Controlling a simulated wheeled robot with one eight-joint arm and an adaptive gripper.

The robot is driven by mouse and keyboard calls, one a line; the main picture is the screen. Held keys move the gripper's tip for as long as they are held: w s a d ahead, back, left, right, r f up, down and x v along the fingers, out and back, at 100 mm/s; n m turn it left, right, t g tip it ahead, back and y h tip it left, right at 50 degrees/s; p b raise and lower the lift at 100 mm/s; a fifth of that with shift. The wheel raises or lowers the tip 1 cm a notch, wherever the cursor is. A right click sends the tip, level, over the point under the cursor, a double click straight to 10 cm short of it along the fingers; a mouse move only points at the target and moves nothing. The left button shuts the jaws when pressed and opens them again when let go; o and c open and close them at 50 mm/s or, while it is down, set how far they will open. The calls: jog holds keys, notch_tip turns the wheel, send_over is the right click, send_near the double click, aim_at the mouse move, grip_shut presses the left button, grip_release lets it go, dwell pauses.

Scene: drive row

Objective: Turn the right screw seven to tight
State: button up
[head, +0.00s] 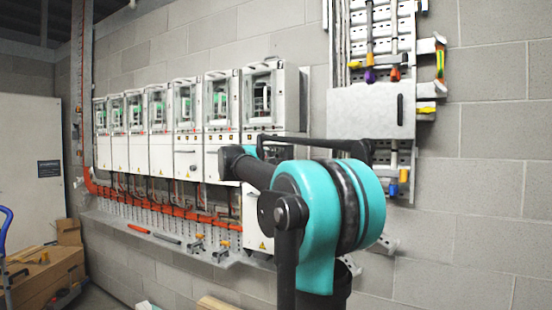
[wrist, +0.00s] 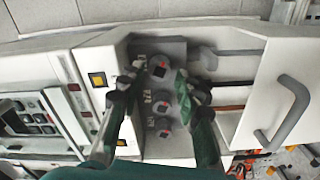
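In the wrist view, three round dark screws with red marks sit in a column in a grey recess: an upper one (wrist: 160,67), a middle one (wrist: 160,106) and a lower one (wrist: 163,132). Small labels beside them are too blurred to read, so I cannot tell which is seven. My gripper (wrist: 165,78) has its green and black fingers apart, either side of the screw column. I cannot tell whether a finger touches a screw. In the head view my teal arm reaches toward the nearest drive cabinet (head: 264,98) and hides its lower front; the screws are hidden there.
In the wrist view, a white panel with a grey handle (wrist: 281,113) stands to the right of the recess.

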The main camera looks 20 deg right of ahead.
jog(key=v, duration=0.9)
jog(key=shift+s+f, duration=0.1)
jog(key=s+f+m+g+y, duration=0.15)
jog(key=s+f, duration=0.35)
jog(key=f, duration=0.7)
jog(key=s+f+m+g+y, duration=0.1)
jog(key=s+f+g+y, duration=0.2)
jog(key=f, duration=0.9)
jog(key=s+f+m+g+y, duration=0.15)
jog(key=s+f, duration=0.45)
jog(key=f, duration=0.6)
jog(key=s+a+f+y, duration=0.4)
jog(key=s+f, duration=0.4)
jog(key=f, duration=0.2)
jog(key=s+a+f+y, duration=0.4)
jog(key=s+a+f, duration=0.3)
jog(key=f, duration=0.4)
jog(key=shift+s+a+g, duration=0.3)
jog(key=shift+s+g, duration=0.1)
jog(key=shift+s, duration=0.45)
